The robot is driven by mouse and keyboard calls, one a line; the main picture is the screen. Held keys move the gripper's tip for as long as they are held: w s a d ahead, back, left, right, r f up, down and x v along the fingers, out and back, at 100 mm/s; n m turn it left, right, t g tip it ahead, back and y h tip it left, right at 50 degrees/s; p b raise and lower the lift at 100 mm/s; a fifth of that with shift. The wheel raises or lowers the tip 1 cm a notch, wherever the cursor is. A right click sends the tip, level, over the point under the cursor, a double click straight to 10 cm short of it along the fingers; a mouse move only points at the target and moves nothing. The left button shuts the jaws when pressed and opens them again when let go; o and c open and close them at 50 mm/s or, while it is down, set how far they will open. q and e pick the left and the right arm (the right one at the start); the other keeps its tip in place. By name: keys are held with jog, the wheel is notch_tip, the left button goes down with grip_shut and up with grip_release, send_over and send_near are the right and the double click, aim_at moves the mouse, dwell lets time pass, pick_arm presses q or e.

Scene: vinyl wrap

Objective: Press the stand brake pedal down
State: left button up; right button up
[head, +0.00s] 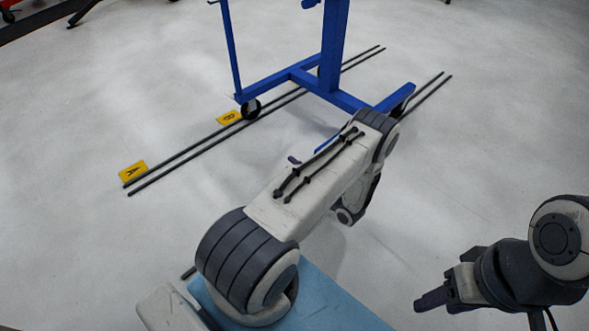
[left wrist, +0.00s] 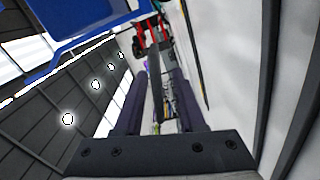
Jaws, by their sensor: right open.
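The blue stand (head: 330,60) stands on castors by the floor rails in the head view. A small blue piece (head: 326,145) shows beside my left arm, low near the stand's base; I cannot tell whether it is the brake pedal. My left arm hides the area around it. A dark tip (head: 293,160) pokes out left of that arm, probably a finger of my left gripper. A blue part (left wrist: 80,28) shows at upper left there. My right gripper (head: 436,298) is open, low right, away from the stand.
Dark rails (head: 200,150) run diagonally along the floor, with another pair (head: 425,95) right of the stand. Yellow markers A (head: 133,171) and B (head: 229,117) lie by the rails. The pale floor (head: 490,120) at right is clear.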

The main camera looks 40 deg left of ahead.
pick_arm(q)
grip_shut()
jog(key=shift+d+f+n+p, duration=0.15)
jog(key=shift+f+n, duration=0.35)
jog(key=shift+n, duration=0.55)
jog(key=shift+a+f+n+p, duration=0.1)
jog(key=shift+f+n+p, duration=0.25)
jog(key=shift+n, duration=0.65)
jog(key=shift+d+f+n+p, duration=0.1)
jog(key=shift+f+n, duration=0.5)
jog(key=shift+n, duration=0.45)
